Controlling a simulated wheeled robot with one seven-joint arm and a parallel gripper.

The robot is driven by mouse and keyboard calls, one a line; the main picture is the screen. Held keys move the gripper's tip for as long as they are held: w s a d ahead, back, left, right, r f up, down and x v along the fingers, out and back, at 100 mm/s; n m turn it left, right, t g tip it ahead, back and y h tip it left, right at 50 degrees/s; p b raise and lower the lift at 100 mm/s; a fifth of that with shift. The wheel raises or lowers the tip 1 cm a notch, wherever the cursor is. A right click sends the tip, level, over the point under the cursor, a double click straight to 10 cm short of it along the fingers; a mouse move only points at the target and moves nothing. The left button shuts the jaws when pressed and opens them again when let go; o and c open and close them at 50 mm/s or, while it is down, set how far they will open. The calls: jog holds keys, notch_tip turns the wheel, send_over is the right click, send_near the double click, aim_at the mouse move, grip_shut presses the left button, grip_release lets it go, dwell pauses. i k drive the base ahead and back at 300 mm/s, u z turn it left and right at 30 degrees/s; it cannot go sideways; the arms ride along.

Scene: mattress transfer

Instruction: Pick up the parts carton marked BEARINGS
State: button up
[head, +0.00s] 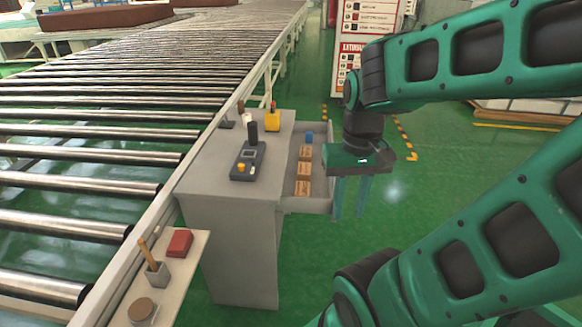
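Three small brown cartons stand in a row in an open grey drawer (323,185): a far one (306,153), a middle one (304,170) and a near one (302,187). Their markings are too small to read, so I cannot tell which one says BEARINGS. My gripper (349,212) points down just right of the drawer, apart from the cartons. Its two teal fingers are spread, with nothing visible between them.
A blue item (309,137) sits at the drawer's far end. The grey cabinet (237,250) carries a dark handheld device (248,160) and a yellow control box (272,122). A roller conveyor (110,130) runs along the left. Green floor (440,180) is open to the right.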

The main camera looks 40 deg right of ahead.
aim_at(304, 169)
jog(key=u, duration=1.8)
jog(key=k, duration=1.35)
jog(key=z, duration=2.2)
jog(key=i, duration=1)
jog(key=z, duration=0.05)
